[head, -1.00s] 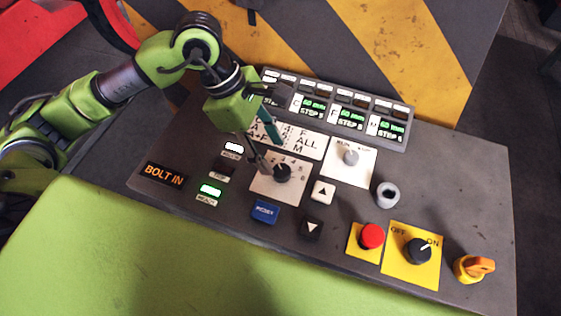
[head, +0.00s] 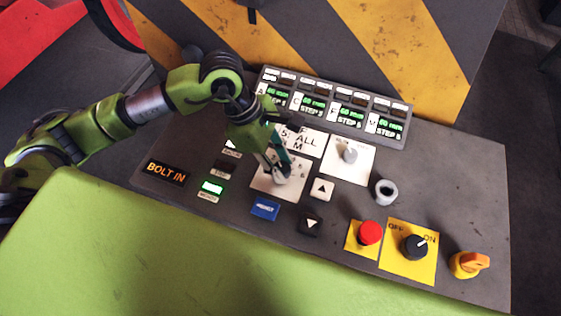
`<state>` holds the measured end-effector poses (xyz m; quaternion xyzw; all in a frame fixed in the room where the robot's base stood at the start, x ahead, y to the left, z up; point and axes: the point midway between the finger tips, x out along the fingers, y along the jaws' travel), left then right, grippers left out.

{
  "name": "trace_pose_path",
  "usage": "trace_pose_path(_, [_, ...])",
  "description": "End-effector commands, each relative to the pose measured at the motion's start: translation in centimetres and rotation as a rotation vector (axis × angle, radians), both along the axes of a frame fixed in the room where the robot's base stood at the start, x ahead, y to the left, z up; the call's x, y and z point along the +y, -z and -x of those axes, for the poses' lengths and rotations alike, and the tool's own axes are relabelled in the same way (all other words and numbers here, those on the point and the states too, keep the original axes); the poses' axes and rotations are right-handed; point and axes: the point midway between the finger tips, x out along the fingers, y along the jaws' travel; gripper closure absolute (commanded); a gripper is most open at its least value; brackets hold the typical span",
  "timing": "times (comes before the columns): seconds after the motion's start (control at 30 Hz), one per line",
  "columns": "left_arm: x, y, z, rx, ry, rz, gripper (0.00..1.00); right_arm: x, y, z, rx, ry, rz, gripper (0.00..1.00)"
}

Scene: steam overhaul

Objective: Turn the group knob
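The group knob's white plate (head: 291,191) lies mid-panel, left of the white up-arrow button. The dark knob on it is mostly hidden by my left gripper (head: 280,175). The gripper comes down from above with its fingertips at the knob's place. I cannot tell whether the fingers are closed on the knob or only around it. A white label plate (head: 308,142) with "ALL" and "M" lies behind the knob, partly covered by the gripper. My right gripper is not in view.
A grey-knobbed plate (head: 347,158), up-arrow button (head: 321,189), down-arrow button (head: 310,224) and blue button (head: 265,208) surround the knob. A red button (head: 369,233), OFF/ON switch (head: 414,247) and orange key (head: 469,264) stand right. The display row (head: 337,107) is behind.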

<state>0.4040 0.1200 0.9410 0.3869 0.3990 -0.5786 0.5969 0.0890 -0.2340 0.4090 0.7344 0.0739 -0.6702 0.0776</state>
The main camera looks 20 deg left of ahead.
Motion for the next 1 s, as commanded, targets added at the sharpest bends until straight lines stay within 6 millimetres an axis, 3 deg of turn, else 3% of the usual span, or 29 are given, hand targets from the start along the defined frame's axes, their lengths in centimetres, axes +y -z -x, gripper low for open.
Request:
trace_pose_path(0.37, [0.0,0.3,0.0,-0.003,-0.085,0.001,0.93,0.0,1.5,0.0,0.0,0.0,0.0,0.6])
trace_pose_path(1.0, [-0.1,0.1,0.1,-0.002,-0.478,0.002,0.93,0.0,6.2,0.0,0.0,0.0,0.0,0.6])
